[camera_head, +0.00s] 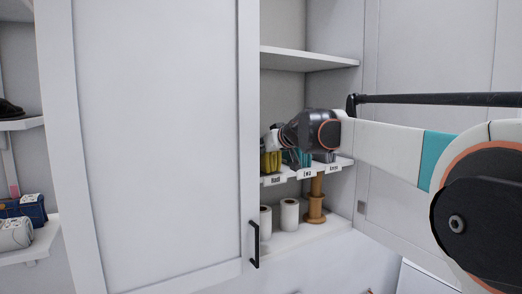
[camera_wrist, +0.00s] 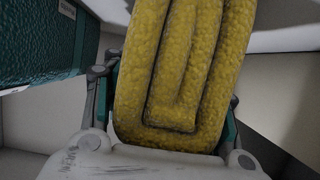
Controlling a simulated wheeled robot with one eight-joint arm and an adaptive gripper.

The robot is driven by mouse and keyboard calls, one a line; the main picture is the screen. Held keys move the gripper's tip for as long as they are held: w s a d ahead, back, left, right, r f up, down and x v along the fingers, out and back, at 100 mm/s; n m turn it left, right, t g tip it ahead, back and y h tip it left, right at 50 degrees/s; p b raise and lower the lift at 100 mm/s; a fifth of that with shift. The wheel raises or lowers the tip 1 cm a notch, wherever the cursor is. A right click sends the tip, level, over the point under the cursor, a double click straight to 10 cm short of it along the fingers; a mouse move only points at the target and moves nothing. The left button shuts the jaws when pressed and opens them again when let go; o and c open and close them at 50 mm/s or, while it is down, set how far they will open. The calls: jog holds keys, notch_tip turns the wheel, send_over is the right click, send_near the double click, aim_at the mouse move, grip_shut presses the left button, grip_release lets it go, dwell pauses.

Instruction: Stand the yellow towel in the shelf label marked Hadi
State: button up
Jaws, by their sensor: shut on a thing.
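The yellow towel (camera_head: 270,163) is at the left of the labelled middle shelf, just above and behind the white label reading Hadi (camera_head: 274,181). In the wrist view the folded yellow towel (camera_wrist: 180,75) fills the middle, upright and slightly tilted. My gripper (camera_wrist: 168,98) is shut on it, one finger at each side. In the head view my gripper (camera_head: 273,142) reaches into the open cupboard from the right, above the towel. I cannot tell whether the towel's lower edge touches the shelf.
A teal item (camera_head: 295,157) stands right of the towel; a teal surface (camera_wrist: 40,45) is close at left in the wrist view. Two more labels (camera_head: 306,174) follow along the shelf edge. White rolls (camera_head: 289,214) and a wooden spool (camera_head: 315,208) stand below. A cupboard door (camera_head: 150,140) covers the left.

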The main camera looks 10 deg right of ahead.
jog(key=shift+f, duration=0.15)
jog(key=shift+f, duration=0.15)
jog(key=o, duration=1.3)
jog(key=shift+r, duration=0.2)
jog(key=b+v, duration=0.2)
jog(key=v, duration=1)
jog(key=shift+s+a, duration=0.1)
jog(key=shift+s, duration=0.05)
